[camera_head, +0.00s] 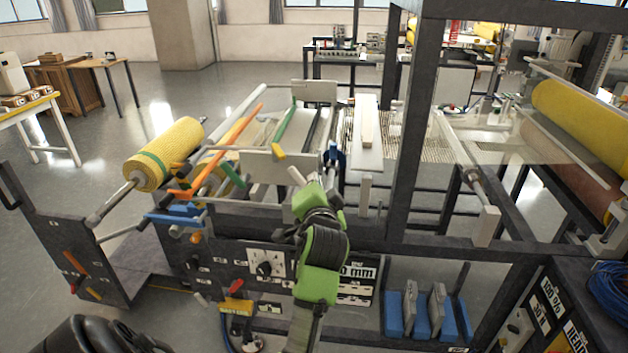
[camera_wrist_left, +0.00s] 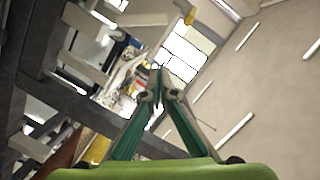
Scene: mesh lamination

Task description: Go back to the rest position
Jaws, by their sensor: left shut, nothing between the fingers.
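My left gripper (camera_head: 308,195) is at the end of the green and black arm in the middle of the head view, in front of the mesh machine. In the left wrist view its two green fingers (camera_wrist_left: 157,88) meet at their tips, with nothing between them. The fingertips are hard to make out in the head view. My right gripper is not in view.
A yellow mesh roll (camera_head: 163,154) sits on a shaft at the left. A dark upright post (camera_head: 408,130) stands right of my left arm. Open floor (camera_head: 60,135) lies at the left.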

